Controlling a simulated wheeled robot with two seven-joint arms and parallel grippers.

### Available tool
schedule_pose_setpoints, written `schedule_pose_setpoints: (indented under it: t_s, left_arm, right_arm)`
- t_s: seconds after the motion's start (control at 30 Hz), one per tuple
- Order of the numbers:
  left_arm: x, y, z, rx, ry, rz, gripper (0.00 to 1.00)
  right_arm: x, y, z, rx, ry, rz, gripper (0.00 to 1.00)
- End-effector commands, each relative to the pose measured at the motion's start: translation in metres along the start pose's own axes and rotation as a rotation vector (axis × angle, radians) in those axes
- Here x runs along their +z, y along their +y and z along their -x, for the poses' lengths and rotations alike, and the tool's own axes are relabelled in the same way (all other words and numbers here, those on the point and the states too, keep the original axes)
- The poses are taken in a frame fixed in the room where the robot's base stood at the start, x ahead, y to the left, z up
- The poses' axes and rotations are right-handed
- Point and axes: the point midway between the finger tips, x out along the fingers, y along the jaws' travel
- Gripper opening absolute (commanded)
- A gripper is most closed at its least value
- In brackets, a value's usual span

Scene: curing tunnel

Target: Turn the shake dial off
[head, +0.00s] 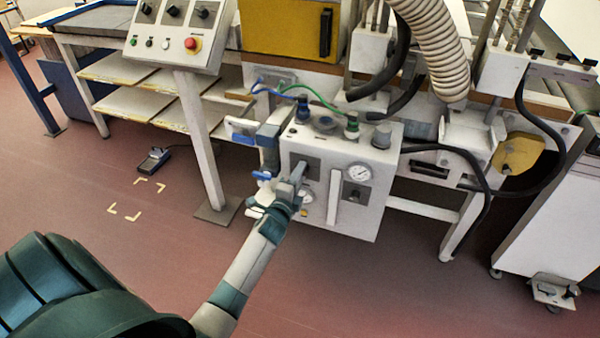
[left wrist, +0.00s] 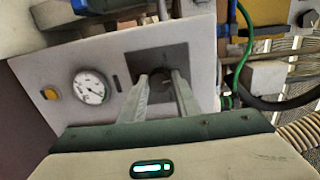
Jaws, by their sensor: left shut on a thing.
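A white control box (head: 345,215) stands in the middle of the head view. My left gripper (head: 299,172) reaches its front panel at the upper left, at a dark square plate (head: 312,162). In the left wrist view the same dark plate (left wrist: 177,58) lies behind my two fingers (left wrist: 160,84). The fingers are shut on a small dark dial (left wrist: 159,84) on this plate. The dial is mostly hidden, so I cannot tell its setting. No label can be read. A second dark plate with a knob (head: 355,192) sits at the panel's right. My right gripper is not in view.
A round gauge (head: 358,173) and a white vertical bar (head: 333,201) are on the same panel. Blue and green hoses run above the box. A console with a red button (head: 192,44) stands at upper left.

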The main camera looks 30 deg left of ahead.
Motion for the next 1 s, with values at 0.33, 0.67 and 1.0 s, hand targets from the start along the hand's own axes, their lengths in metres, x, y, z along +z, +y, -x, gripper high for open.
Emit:
schedule_pose_setpoints:
  t_s: [0.33,0.67,1.0]
  left_arm:
    - [0.001,0.001,0.001,0.006,0.018,0.330,0.06]
    - [0.001,0.003,0.001,0.010,0.035,0.642,0.06]
    - [0.001,0.004,0.000,0.011,0.051,0.921,0.06]
  right_arm:
    - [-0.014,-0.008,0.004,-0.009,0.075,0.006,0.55]
    - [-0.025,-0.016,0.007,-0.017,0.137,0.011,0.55]
    - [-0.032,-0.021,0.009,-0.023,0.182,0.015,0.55]
